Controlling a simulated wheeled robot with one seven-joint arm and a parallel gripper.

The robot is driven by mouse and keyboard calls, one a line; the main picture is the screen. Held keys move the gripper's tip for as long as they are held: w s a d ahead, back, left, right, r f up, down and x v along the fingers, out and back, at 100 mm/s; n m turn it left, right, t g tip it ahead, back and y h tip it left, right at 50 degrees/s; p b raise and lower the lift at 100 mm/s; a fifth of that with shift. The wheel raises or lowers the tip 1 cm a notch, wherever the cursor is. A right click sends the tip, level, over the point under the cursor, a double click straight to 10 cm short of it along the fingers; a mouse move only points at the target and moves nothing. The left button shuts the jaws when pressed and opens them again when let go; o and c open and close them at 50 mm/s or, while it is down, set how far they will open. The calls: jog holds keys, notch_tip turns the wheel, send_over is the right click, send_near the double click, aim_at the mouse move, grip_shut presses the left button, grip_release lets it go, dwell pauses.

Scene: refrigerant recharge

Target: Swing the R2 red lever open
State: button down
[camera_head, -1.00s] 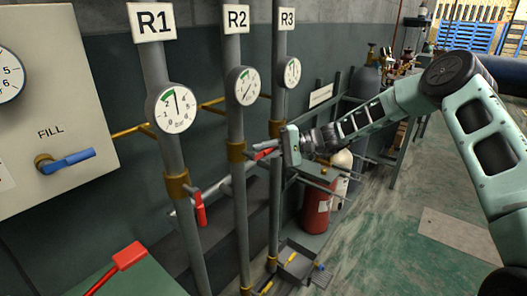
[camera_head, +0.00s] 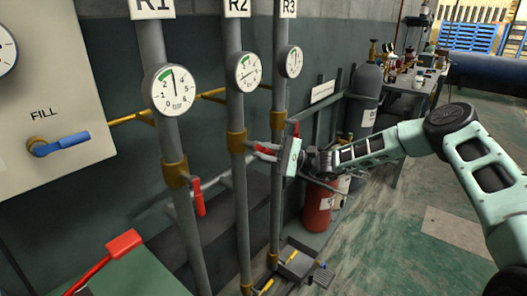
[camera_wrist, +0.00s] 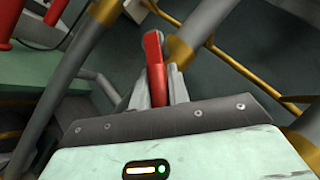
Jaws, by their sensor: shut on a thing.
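The R2 pipe (camera_head: 238,188) stands upright between the R1 and R3 pipes, with a brass fitting and a round gauge (camera_head: 244,72). A red lever (camera_head: 267,146) shows just right of its brass fitting. My gripper (camera_head: 268,153) is shut on this lever, reaching in from the right; its fingers hide part of the handle. In the wrist view, the red lever (camera_wrist: 154,56) stands between the grey fingers (camera_wrist: 158,88), its rounded end beyond the tips. The joint between lever and pipe is hard to make out.
The R1 red lever (camera_head: 198,196) hangs down at the left. The R3 pipe (camera_head: 277,190) stands close by my gripper. A blue FILL handle (camera_head: 62,143) is on the left panel. A red extinguisher (camera_head: 317,211) stands behind. The floor at the right (camera_head: 400,240) is clear.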

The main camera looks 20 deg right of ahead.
aim_at(242, 146)
jog(key=m, duration=0.1)
jog(key=m+t+y, duration=0.1)
jog(key=f+m+t, duration=0.1)
jog(key=shift+s+a+m, duration=0.25)
jog(key=shift+a+m, duration=0.05)
jog(key=m+t, duration=0.2)
jog(key=m+t+y, duration=0.1)
jog(key=m, duration=0.1)
jog(key=shift+s+a+f+t, duration=0.2)
jog(key=shift+s+a+t, duration=0.1)
jog(key=shift+a, duration=0.1)
jog(key=shift+s+a+f+m+t+h+p, duration=0.1)
jog(key=shift+s+a+m+t+h+p, duration=0.3)
jog(key=shift+m+t, duration=1.15)
jog(key=shift+w+a+m+t+h+p, duration=0.1)
jog(key=shift+m+t+h+p, duration=0.55)
jog(key=shift+m+t, duration=0.9)
jog(key=shift+s+a+f+m+t+h+p, duration=0.1)
jog(key=shift+s+a+m+t+h+p, duration=0.4)
jog(key=shift+m+t, duration=1.05)
jog(key=shift+w+d+m+h, duration=0.2)
jog(key=shift+m+h, duration=0.15)
jog(key=shift+m, duration=0.2)
jog(key=c, duration=1.3)
grip_release()
jog(key=shift+c, duration=0.2)
